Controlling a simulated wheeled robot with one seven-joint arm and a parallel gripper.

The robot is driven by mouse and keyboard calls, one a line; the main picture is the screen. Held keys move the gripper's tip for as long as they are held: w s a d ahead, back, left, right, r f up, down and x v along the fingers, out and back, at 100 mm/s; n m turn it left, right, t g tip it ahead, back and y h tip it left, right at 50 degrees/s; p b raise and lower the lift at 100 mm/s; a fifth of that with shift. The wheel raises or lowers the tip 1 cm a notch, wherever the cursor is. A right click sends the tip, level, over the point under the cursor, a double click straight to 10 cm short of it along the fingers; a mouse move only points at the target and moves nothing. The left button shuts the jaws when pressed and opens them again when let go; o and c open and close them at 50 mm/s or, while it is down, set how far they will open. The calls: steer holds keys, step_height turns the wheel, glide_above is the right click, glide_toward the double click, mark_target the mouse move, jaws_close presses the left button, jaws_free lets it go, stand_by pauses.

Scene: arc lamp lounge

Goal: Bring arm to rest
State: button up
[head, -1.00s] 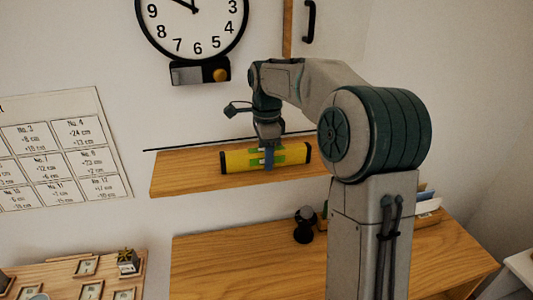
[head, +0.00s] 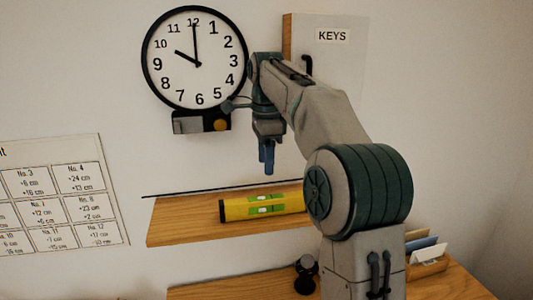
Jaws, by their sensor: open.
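My gripper (head: 267,160) hangs pointing down, with blue fingers, in front of the wall in the head view. It is open, with nothing seen between its fingers. It is above a yellow spirit level (head: 240,209), with a clear gap between them. The level has green windows and a black end cap, and lies on a wooden wall shelf (head: 180,227). The level's right end is hidden behind my arm.
A round wall clock (head: 175,75) hangs left of my gripper. A key cabinet (head: 340,60) is behind my arm. A chart (head: 55,195) is on the left wall. Below, a wooden desk (head: 450,285) holds a letter rack (head: 428,262) and a small black object (head: 306,274).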

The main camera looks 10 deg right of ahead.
steer(key=s+f+n+t, duration=0.1)
steer(key=s+f+n, duration=0.4)
steer(key=s, duration=0.4)
steer(key=s+f+n+t, duration=0.1)
steer(key=s+f+n, duration=0.5)
steer(key=s, duration=0.3)
steer(key=s+f+n+t+b, duration=0.1)
steer(key=s+f+n, duration=0.5)
steer(key=s, duration=0.4)
steer(key=shift+f+n+t, duration=0.2)
steer(key=shift+n+t, duration=0.2)
steer(key=shift+n, duration=0.1)
steer(key=shift+c, duration=0.3)
